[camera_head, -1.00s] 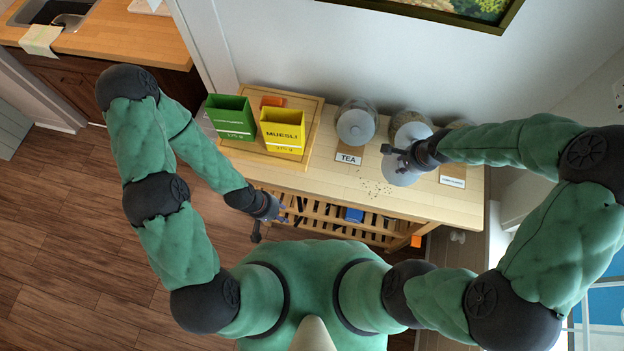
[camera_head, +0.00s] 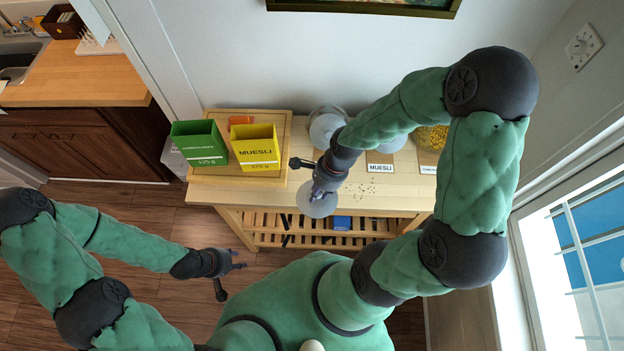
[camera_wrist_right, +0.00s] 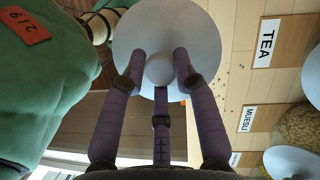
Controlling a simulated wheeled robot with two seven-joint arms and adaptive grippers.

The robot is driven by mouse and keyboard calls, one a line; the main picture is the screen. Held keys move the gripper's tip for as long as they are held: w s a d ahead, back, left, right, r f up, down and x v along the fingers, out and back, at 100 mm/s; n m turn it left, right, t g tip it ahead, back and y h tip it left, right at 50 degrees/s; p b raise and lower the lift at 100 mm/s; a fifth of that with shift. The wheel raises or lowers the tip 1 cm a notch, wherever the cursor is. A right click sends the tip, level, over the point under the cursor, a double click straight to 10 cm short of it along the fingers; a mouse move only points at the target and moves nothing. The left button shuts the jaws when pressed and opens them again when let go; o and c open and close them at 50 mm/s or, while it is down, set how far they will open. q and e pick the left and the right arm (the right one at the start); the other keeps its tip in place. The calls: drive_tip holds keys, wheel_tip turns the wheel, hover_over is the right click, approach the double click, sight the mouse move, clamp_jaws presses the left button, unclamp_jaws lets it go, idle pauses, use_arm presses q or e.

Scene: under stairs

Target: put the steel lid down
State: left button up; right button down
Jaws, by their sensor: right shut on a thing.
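The steel lid (camera_head: 318,205) is a round, pale grey disc with a ball knob. My right gripper (camera_head: 322,185) is shut on its knob and holds it over the front edge of the wooden table (camera_head: 400,196). In the right wrist view the lid (camera_wrist_right: 185,25) faces me and the three fingers (camera_wrist_right: 160,85) close round the knob (camera_wrist_right: 160,70). Its height above the table is hard to tell. My left gripper (camera_head: 238,265) is open and empty, out in front of the table and over the floor.
Green (camera_head: 200,145) and yellow (camera_head: 255,148) boxes stand on a wooden board (camera_head: 236,185) at the left. Glass jars stand along the back, one with yellow contents (camera_head: 432,138); my right arm partly hides others. Dark crumbs (camera_head: 366,190) lie right of the lid.

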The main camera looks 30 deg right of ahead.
drive_tip(key=w, duration=0.1)
drive_tip(key=w+d+f, duration=0.1)
drive_tip(key=w, duration=0.1)
drive_tip(key=w+f, duration=0.1)
drive_tip(key=shift+w+d+f, duration=0.1)
drive_tip(key=shift+w+d, duration=0.05)
drive_tip(key=shift+d, duration=0.25)
drive_tip(key=shift+w+d+f, duration=0.35)
drive_tip(key=shift+w+f, duration=0.4)
drive_tip(key=shift+f, duration=0.25)
drive_tip(key=shift+w+d+f, duration=0.3)
drive_tip(key=shift+w+f, duration=0.45)
drive_tip(key=shift+f, duration=0.3)
drive_tip(key=shift+w+d+f, duration=0.35)
drive_tip(key=shift+w+f, duration=0.4)
drive_tip(key=shift+f, duration=1.65)
drive_tip(key=shift+f, duration=0.15)
drive_tip(key=c, duration=0.9)
unclamp_jaws()
drive_tip(key=shift+c, duration=0.2)
